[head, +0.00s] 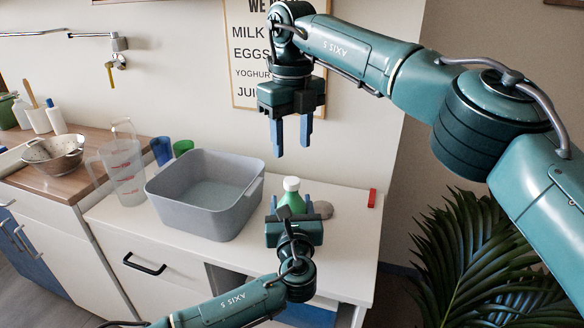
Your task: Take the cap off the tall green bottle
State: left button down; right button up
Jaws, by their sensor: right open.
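The green bottle (291,200) with a white cap (291,184) stands on the white counter, right of the grey tub. The cap is on the bottle. My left gripper (291,203) is low at the bottle, with one blue finger on each side of it. Its body hides the lower part of the bottle, and I cannot tell whether the fingers press on it. My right gripper (291,150) hangs above the cap in the picture, pointing down, open and empty, with a gap between its fingers and the cap.
A grey tub (205,220) stands close left of the bottle. A grey-brown round thing (323,209) and a small red block (372,198) lie to the right.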

aim_at(292, 181)
jog(key=m, duration=0.8)
jog(key=shift+m, duration=0.3)
jog(key=m, duration=0.6)
jog(key=shift+m, duration=0.3)
jog(key=m, duration=0.6)
jog(key=shift+m, duration=0.3)
jog(key=m, duration=0.6)
jog(key=shift+m, duration=0.4)
jog(key=shift+f, duration=0.5)
notch_tip(292, 181, down, 7)
